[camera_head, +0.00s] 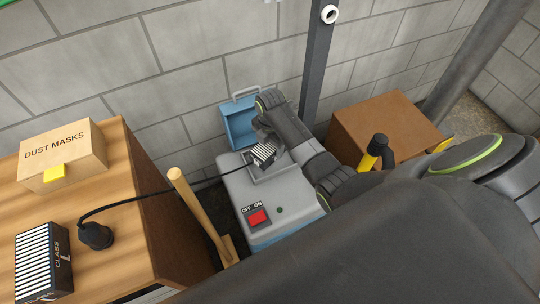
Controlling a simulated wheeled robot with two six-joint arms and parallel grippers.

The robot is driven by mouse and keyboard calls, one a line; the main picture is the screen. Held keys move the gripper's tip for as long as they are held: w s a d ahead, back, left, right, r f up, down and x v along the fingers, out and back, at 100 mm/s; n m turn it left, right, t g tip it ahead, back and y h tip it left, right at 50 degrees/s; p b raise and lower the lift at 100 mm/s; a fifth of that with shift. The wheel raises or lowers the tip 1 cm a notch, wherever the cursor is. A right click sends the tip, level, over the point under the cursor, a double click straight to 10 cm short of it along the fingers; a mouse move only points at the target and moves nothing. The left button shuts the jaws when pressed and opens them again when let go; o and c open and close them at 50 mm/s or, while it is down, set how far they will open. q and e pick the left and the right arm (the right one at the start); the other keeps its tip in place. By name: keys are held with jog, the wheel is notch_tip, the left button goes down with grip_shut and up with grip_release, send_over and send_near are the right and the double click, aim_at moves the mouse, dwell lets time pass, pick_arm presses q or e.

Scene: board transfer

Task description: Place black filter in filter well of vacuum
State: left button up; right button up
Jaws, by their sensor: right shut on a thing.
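The vacuum (237,197) is a grey box with a red OFF/ON switch, standing on the floor right of the wooden cabinet. Its blue lid (238,122) stands open at the back. My right gripper (265,143) is shut on a black filter with white pleats (263,154), held at the filter well (284,164) in the vacuum's top. The gripper and arm hide part of the well, so I cannot tell how deep the filter sits. A similar black filter marked CLASS (61,252) lies on the cabinet at left. My left gripper is not in view.
The wooden cabinet (120,245) holds a DUST MASKS box (62,158) and a black plug (95,236) whose cord runs to the vacuum. A wooden handle (199,208) stands between them. A brown box (380,118) and a yellow-black handle (372,154) are at right.

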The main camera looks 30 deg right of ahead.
aim_at(270, 153)
jog(key=shift+f+b, duration=0.45)
jog(key=shift+f, duration=1.95)
jog(key=o, duration=0.8)
jog(key=shift+f, duration=0.1)
jog(key=shift+c, duration=0.2)
notch_tip(270, 153, up, 12)
jog(key=shift+r+p, duration=0.15)
jog(key=shift+p, duration=0.95)
